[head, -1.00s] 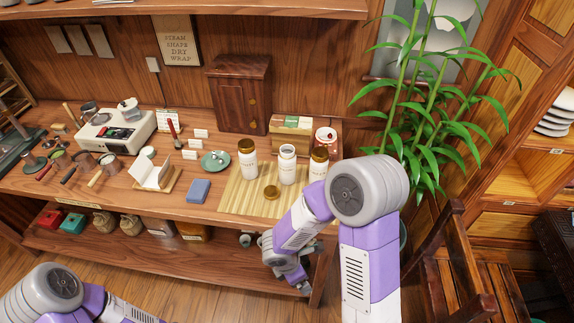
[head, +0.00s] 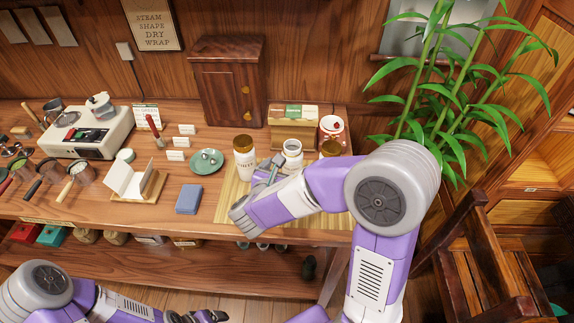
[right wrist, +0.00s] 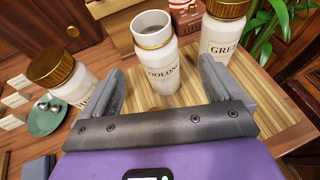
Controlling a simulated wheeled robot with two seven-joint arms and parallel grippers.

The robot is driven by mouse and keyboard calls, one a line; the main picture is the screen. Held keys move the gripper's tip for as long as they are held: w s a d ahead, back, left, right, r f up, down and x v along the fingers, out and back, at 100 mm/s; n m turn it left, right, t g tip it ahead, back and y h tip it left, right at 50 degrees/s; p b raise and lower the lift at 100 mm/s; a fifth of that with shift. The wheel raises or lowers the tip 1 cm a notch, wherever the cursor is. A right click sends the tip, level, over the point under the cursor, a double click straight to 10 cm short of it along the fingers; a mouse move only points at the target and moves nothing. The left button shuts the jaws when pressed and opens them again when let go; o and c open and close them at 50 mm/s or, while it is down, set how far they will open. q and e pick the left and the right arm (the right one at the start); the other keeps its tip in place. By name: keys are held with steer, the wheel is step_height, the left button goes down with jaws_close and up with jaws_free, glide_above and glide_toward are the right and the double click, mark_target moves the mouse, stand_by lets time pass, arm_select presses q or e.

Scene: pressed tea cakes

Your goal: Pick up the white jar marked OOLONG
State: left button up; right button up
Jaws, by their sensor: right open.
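The white OOLONG jar (head: 292,147) stands upright on the bamboo mat (head: 233,190), between two other white jars. In the right wrist view the OOLONG jar (right wrist: 160,68) shows its label, a gold band and an open mouth without a lid. My right gripper (head: 269,168) is open, in front of the jar. In the right wrist view its two fingers (right wrist: 161,82) lie on either side of the jar's lower part, with gaps visible. My left gripper (head: 205,316) is only partly in view at the bottom edge; its jaws are unclear.
A gold-lidded jar (head: 244,158) stands left of the OOLONG jar. Another gold-lidded jar, marked GRE… (right wrist: 222,35), stands close on the right. A wooden box (head: 293,127) and a red-and-white canister (head: 333,130) are behind. A blue block (head: 189,198) lies left of the mat.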

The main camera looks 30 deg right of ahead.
mark_target(289, 167)
steer(key=f, duration=0.1)
steer(key=w+f+b, duration=0.1)
steer(key=shift+f, duration=0.3)
steer(key=shift+w+d+f+b, duration=0.1)
steer(key=shift+d+f+b, duration=0.1)
steer(key=shift+b, duration=0.2)
steer(key=b+x, duration=0.2)
steer(key=x, duration=0.4)
steer(key=shift+d, duration=0.2)
steer(key=shift+w+d, duration=0.25)
steer(key=shift+w, duration=0.05)
arm_select(q)
steer(key=f, duration=0.2)
steer(key=w+f, duration=0.1)
steer(key=f, duration=0.1)
steer(key=shift+f, duration=0.35)
arm_select(e)
steer(key=c, duration=1.3)
steer(key=shift+o, duration=0.2)
steer(key=shift+r, duration=0.1)
